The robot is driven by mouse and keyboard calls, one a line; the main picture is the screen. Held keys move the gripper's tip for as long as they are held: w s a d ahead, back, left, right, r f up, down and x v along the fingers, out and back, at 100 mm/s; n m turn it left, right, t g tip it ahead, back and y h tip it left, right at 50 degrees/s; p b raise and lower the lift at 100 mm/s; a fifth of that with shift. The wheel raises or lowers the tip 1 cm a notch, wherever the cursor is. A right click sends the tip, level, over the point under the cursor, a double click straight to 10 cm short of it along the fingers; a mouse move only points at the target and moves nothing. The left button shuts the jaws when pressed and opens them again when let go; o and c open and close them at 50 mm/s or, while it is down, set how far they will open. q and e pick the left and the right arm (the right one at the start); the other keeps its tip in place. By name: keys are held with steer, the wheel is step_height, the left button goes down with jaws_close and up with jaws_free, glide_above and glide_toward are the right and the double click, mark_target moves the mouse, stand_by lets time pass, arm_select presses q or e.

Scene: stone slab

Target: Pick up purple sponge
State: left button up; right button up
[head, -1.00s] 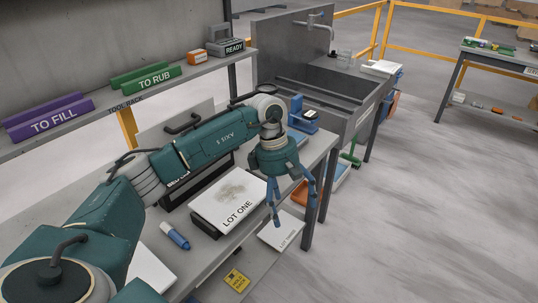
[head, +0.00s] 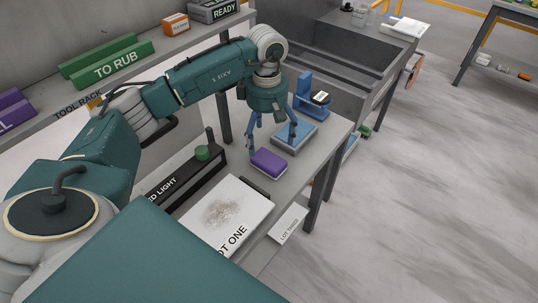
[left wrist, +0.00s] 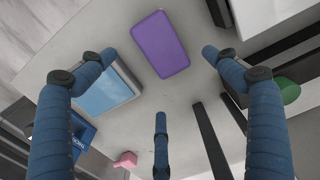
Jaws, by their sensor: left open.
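The purple sponge (head: 269,162) lies flat on the grey bench, near its right end, between the white LOT ONE slab and a blue-topped pad. It also shows whole in the left wrist view (left wrist: 160,44), at the top middle. My left gripper (head: 273,148) hangs over the bench just behind the sponge, its blue fingers pointing down. In the left wrist view its fingers (left wrist: 160,95) are spread wide with nothing between them, and the sponge lies ahead of them. My right gripper is not in view.
The LOT ONE slab (head: 227,215) lies in front of the sponge. The blue-topped pad (head: 296,137) and a blue stand (head: 306,95) are behind it. A black RED LIGHT rack with a green knob (head: 202,153) stands to the left. The TOOL RACK shelf (head: 175,60) runs above.

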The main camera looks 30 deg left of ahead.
mark_target(270, 155)
arm_select(q)
steer(key=shift+s+d+f, duration=0.1)
steer(key=shift+s+f, duration=0.05)
steer(key=shift+f, duration=0.35)
steer(key=shift+s+d+f, duration=0.1)
steer(key=shift+s+f, duration=0.05)
steer(key=shift+f, duration=0.3)
steer(key=shift+w+f, duration=0.1)
steer(key=shift+f, duration=0.2)
steer(key=f+p, duration=0.2)
steer(key=f, duration=0.2)
steer(key=shift+w+d+f+p, duration=0.1)
steer(key=shift+d+f+p, duration=0.1)
steer(key=shift+d+p, duration=0.2)
steer(key=shift+f, duration=0.45)
steer(key=c, duration=0.9)
steer(key=shift+c, duration=0.8)
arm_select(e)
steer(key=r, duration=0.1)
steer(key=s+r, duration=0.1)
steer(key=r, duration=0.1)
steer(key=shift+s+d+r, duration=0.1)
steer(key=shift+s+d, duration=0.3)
